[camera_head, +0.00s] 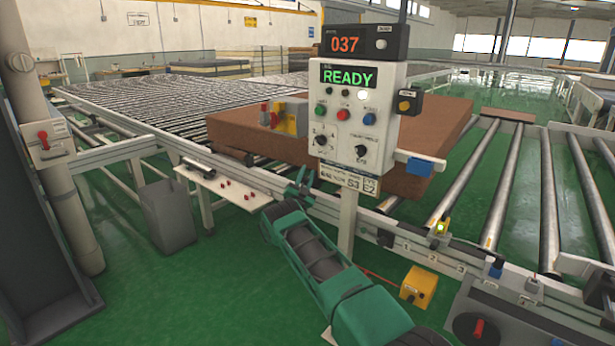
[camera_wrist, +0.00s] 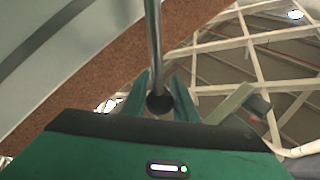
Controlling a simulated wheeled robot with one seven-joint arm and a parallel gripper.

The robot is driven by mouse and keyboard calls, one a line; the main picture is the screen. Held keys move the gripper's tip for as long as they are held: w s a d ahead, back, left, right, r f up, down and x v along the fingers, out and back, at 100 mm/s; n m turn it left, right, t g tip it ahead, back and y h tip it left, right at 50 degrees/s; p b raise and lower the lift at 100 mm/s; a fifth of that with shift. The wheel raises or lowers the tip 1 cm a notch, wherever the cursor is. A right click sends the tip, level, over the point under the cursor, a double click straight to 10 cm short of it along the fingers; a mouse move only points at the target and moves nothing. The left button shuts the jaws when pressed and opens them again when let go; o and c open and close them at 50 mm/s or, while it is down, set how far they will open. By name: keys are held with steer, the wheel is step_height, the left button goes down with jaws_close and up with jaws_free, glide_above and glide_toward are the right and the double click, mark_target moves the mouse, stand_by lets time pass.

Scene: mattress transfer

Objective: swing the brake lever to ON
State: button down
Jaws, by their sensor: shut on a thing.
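My gripper (camera_head: 300,184) is at the conveyor's front rail, just left of the control panel's post. In the wrist view my gripper's two green fingers (camera_wrist: 160,97) are shut on a metal rod with a dark round end, which I take for the brake lever (camera_wrist: 154,45). The rod runs up out of that picture. In the head view the lever cannot be made out clearly behind my fingers. No ON mark for it is readable.
A yellow box (camera_head: 418,287) sits on the floor at right. A grey bin (camera_head: 168,215) stands left of my arm.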

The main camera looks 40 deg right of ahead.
mark_target(303, 183)
steer(key=shift+w+a+f, duration=0.15)
steer(key=shift+a+f, duration=0.1)
steer(key=shift+a, duration=0.05)
steer(key=c, duration=1.4)
jaws_free()
steer(key=shift+c, duration=0.2)
steer(key=shift+s+d+r, duration=0.1)
steer(key=shift+s+d, duration=0.1)
steer(key=shift+d, duration=0.05)
steer(key=v, duration=1)
steer(key=shift+w, duration=0.3)
steer(key=shift+s+a+f, duration=0.25)
steer(key=shift+s+a, duration=0.1)
steer(key=shift+a, duration=0.05)
